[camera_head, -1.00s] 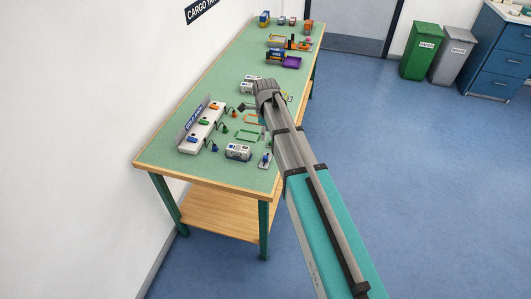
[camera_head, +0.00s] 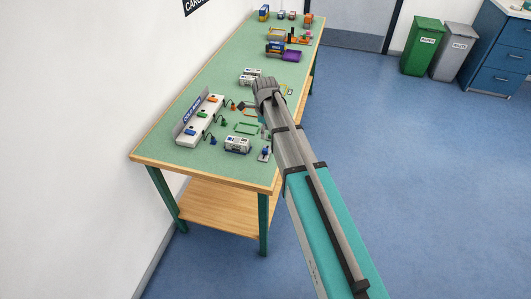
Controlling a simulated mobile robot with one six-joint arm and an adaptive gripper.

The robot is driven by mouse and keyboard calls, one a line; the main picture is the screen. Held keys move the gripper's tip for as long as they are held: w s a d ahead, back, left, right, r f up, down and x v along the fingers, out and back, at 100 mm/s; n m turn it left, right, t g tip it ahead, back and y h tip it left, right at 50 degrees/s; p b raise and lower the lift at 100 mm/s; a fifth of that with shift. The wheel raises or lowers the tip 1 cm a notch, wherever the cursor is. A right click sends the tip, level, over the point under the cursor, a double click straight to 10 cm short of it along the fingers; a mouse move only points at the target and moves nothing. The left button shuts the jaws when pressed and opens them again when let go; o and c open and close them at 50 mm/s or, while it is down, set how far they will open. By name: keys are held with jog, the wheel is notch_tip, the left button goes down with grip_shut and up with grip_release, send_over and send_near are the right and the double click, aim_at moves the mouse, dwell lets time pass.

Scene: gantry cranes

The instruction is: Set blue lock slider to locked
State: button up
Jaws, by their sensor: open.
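A small grey plate with a blue part on it (camera_head: 265,153) lies near the table's right front edge. It looks like the blue lock slider, but it is too small to tell which position it is in. My gripper (camera_head: 241,106) is a small dark shape at the left of my arm's end, above the table and farther back than the blue part. It is open, and I see nothing held in it. My arm passes close to the right of the blue part and hides some of the table's right side.
A white panel (camera_head: 206,120) with orange, green and blue blocks stands at the table's left. Cabled plugs, green frames (camera_head: 246,128) and a white-grey box (camera_head: 237,145) lie near the slider. A purple tray (camera_head: 291,56) and small vehicles are farther back.

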aim_at(265, 149)
jog(key=shift+f+b, duration=4.85)
jog(key=shift+f, duration=0.3)
grip_shut()
